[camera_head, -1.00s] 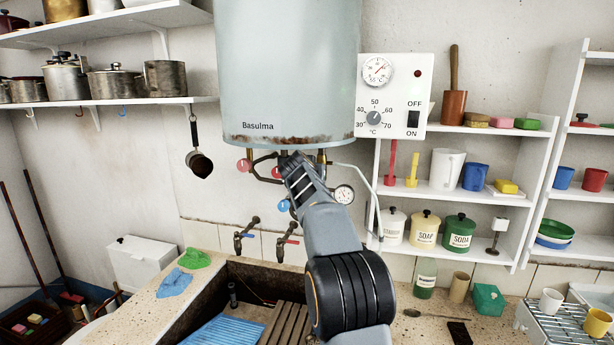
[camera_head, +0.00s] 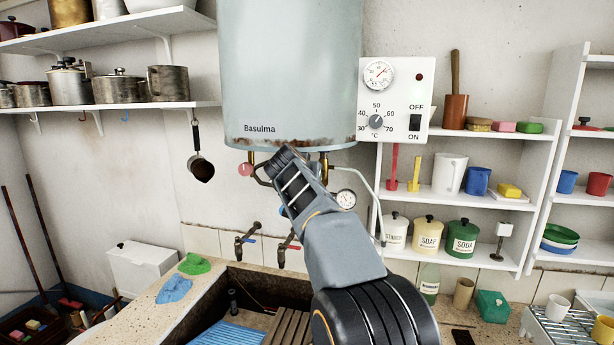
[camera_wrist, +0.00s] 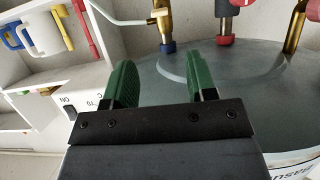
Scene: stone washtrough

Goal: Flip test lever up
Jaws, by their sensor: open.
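The grey boiler (camera_head: 290,75) hangs on the wall, rust on its lower rim; its underside (camera_wrist: 230,75) fills the right of the wrist view. I cannot tell whether that red part is the test lever; my arm covers this area in the head view. My gripper (camera_wrist: 165,65) is open, its two green fingers apart with nothing between them, pointing toward the fittings. In the head view my gripper (camera_head: 287,162) is just below the boiler, fingertips hidden.
A brass pipe with a blue collar (camera_wrist: 163,25) and another brass pipe (camera_wrist: 296,28) flank the fitting. A red round handle (camera_head: 245,169) and a pressure gauge (camera_head: 346,199) are beside my gripper. The control box (camera_head: 394,98) is to the right. Taps (camera_head: 246,240) stand below over the trough.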

